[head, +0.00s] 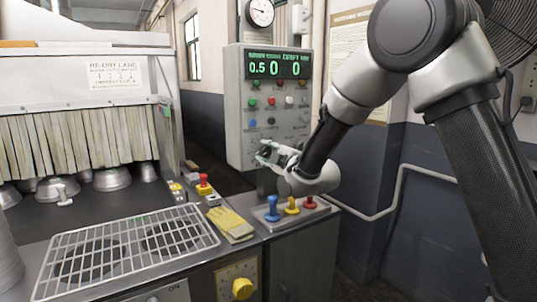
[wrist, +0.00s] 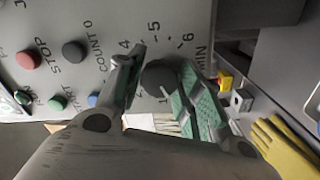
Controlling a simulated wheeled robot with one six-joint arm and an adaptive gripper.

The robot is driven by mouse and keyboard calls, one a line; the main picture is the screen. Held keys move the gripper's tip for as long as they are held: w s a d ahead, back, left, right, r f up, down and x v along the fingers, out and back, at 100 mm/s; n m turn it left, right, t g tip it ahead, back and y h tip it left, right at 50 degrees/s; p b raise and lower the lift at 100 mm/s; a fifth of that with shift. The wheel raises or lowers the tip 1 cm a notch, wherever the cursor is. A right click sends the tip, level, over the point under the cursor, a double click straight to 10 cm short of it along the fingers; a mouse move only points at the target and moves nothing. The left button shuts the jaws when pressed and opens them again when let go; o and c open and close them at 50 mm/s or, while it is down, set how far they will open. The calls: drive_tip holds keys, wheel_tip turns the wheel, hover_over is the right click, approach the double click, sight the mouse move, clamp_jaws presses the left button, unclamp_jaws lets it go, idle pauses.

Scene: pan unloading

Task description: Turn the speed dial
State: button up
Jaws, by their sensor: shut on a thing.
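The speed dial (wrist: 159,76) is a dark round knob on the grey control panel (head: 235,130). Printed numbers including 4, 5 and 6 and the letters "MIN" stand around it in the wrist view. My gripper (head: 266,153) is at the panel's lower part, and its fingers stand on both sides of the dial in the wrist view, shut on it. The dial is hidden behind my gripper in the head view. Its pointer cannot be made out.
Red (wrist: 28,60), dark and green buttons lie beside the dial. Below stand blue (head: 272,208), yellow and red levers. A yellow glove (head: 231,224) lies beside a wire rack (head: 125,250). A hooded conveyor with pans is at the left.

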drive_tip(key=o, duration=1)
drive_tip(key=shift+s, duration=0.15)
drive_tip(key=v, duration=1.1)
drive_tip(key=shift+s+d, duration=0.25)
drive_tip(key=shift+d, duration=0.05)
